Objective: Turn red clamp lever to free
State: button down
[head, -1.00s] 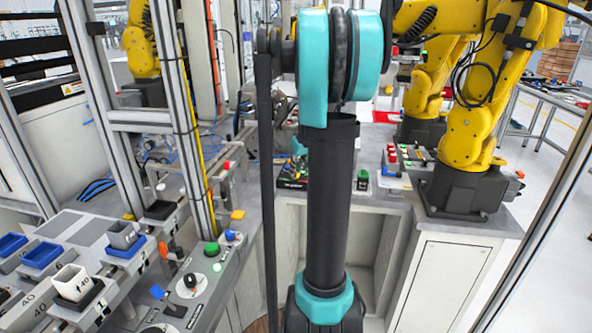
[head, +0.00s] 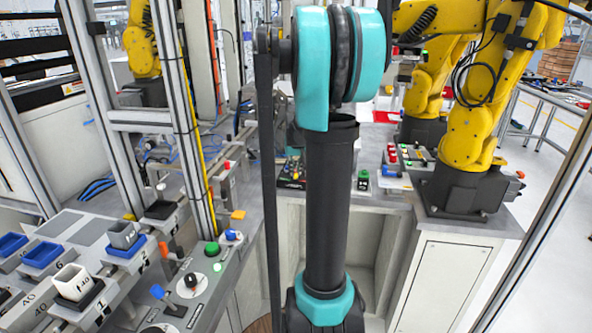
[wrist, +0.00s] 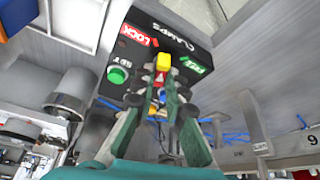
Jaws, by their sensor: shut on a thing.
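In the wrist view a black clamp panel (wrist: 172,42) carries a red LOCK label (wrist: 138,35) on the left and a green label (wrist: 200,69) on the right. The red clamp lever (wrist: 161,77) shows as a red piece with a yellow end between these labels. My gripper (wrist: 160,98) has its green fingers around the lever and is shut on it; the fingers hide its lower part. A green SET button (wrist: 118,74) sits left of the lever. In the head view the panel (head: 291,180) is partly seen beside my arm, which hides my gripper.
Yellow robot arms (head: 470,120) stand at the right on the grey bench. A green button (head: 363,175) and a button panel (head: 395,160) lie right of my arm. A metal frame post (head: 188,120) and a second control panel (head: 200,275) stand left.

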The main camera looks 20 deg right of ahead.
jog(key=m+h, duration=0.1)
jog(key=m, duration=0.2)
jog(key=m+g+h, duration=0.1)
jog(key=m, duration=0.2)
jog(key=shift+w+a, duration=0.15)
jog(key=shift+a, duration=0.05)
jog(key=m+g, duration=0.1)
jog(key=m, duration=0.2)
jog(key=m+g+h, duration=0.1)
jog(key=m, duration=0.2)
jog(key=shift+w+m, duration=0.1)
jog(key=shift+m, duration=0.2)
jog(key=c, duration=1.6)
grip_release()
jog(key=shift+o, duration=0.2)
jog(key=w+v, duration=0.1)
jog(key=v, duration=1.1)
jog(key=shift+s+a, duration=0.15)
jog(key=shift+s, duration=0.15)
